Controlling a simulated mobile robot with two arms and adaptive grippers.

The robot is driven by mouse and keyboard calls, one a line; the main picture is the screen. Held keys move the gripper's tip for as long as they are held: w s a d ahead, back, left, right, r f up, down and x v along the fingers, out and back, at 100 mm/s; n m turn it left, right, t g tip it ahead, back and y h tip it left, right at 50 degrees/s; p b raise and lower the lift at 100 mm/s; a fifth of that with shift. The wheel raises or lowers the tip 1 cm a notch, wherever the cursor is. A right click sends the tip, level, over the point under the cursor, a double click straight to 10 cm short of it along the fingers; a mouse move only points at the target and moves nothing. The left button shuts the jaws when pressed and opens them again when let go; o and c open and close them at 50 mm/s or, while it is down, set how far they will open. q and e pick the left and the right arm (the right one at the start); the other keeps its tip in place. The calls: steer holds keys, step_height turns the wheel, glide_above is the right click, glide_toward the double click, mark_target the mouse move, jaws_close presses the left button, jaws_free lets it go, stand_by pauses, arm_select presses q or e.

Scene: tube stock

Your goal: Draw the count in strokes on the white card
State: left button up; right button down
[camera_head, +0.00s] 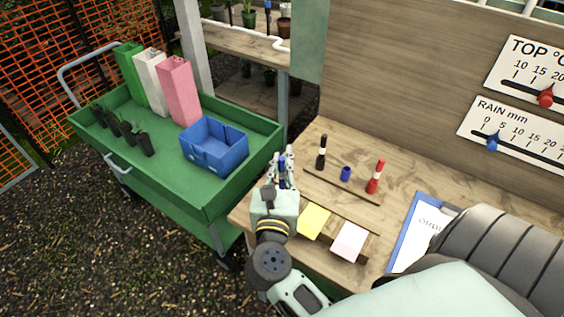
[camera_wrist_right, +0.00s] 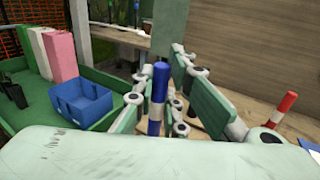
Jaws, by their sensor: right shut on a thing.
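My right gripper (camera_head: 284,162) is above the left end of the wooden bench, shut on a blue marker (camera_wrist_right: 157,98). The marker stands roughly upright between the fingers in the right wrist view, blue with a white band. A pale, pinkish-white card (camera_head: 349,241) lies near the bench's front edge, right of a yellow card (camera_head: 314,221). The gripper is up and left of both cards. A blue clipboard with a white sheet (camera_head: 417,235) lies further right, its writing partly hidden by my body. My left gripper is not in view.
A rack (camera_head: 330,187) holds a black marker (camera_head: 322,152), a short blue piece (camera_head: 346,174) and a red marker (camera_head: 375,177). A green cart (camera_head: 190,197) at left carries a blue bin (camera_head: 213,145), tall boxes and seedlings. Gauge boards hang on the back wall.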

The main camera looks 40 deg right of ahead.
steer(key=shift+r, duration=0.1)
steer(key=shift+f, duration=0.2)
stand_by(0.4)
steer(key=shift+f+b, duration=0.25)
steer(key=shift+b, duration=0.15)
steer(key=shift+f+b, duration=0.25)
steer(key=shift+b, duration=0.1)
stand_by(0.5)
steer(key=shift+s+a+b, duration=0.25)
steer(key=shift+a+b, duration=0.05)
steer(key=shift+a, duration=0.3)
steer(key=shift+s+a+b, duration=0.25)
steer(key=shift+a+b, duration=0.05)
steer(key=shift+a, duration=0.25)
stand_by(1.1)
steer(key=shift+s+a+f, duration=0.1)
steer(key=shift+f, duration=0.05)
stand_by(0.6)
step_height(320, 180, up, 3)
steer(key=shift+p, duration=1.05)
